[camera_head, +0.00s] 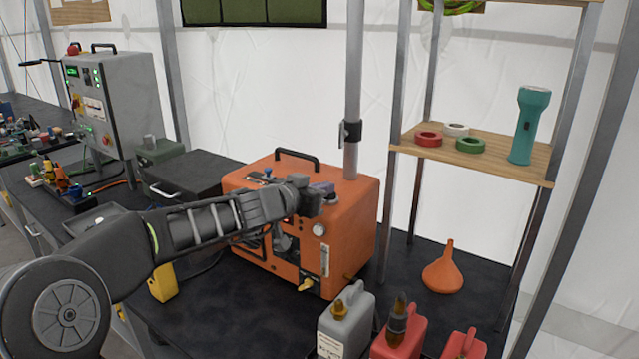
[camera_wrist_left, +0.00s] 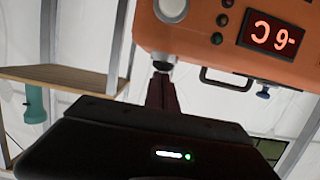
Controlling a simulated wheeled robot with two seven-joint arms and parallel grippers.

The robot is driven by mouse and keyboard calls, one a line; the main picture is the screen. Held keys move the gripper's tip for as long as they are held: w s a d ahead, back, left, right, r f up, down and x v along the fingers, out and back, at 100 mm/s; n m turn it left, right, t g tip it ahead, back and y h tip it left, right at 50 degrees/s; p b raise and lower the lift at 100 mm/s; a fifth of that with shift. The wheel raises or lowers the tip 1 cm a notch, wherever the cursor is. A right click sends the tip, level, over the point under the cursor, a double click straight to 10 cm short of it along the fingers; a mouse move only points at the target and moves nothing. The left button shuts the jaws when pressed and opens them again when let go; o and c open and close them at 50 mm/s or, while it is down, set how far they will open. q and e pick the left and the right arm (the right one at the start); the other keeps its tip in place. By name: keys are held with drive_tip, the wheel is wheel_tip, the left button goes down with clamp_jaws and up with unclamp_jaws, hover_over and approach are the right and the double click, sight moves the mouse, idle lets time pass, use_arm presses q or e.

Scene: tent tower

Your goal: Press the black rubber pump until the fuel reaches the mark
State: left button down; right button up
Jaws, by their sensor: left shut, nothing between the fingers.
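The orange fuel-powered unit (camera_head: 350,215) stands on the dark table in the head view. Its front carries a round gauge (camera_head: 319,229), a narrow upright strip like a level tube (camera_head: 325,262) and a yellow tap (camera_head: 305,285). The fuel level and mark are too small to read. My left gripper (camera_head: 312,200) is shut and empty at the unit's upper front edge. My right gripper is out of view.
A grey can (camera_head: 345,325) and red cans (camera_head: 402,335) stand at the front right. An orange funnel (camera_head: 442,272) stands behind them. A metal pole (camera_head: 353,80) rises by the unit. A shelf (camera_head: 480,155) holds tape rolls and a teal torch (camera_head: 528,125).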

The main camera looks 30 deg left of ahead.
use_arm(q)
wheel_tip(320, 180, up, 4)
drive_tip(key=p, duration=0.2)
drive_tip(key=shift+f+p, duration=0.1)
drive_tip(key=shift+p, duration=0.25)
drive_tip(key=shift+s+a, duration=0.1)
drive_tip(key=shift+s, duration=0.2)
drive_tip(key=b+v, duration=0.3)
drive_tip(key=v, duration=0.6)
drive_tip(key=shift+s, duration=0.2)
drive_tip(key=shift+r, duration=0.25)
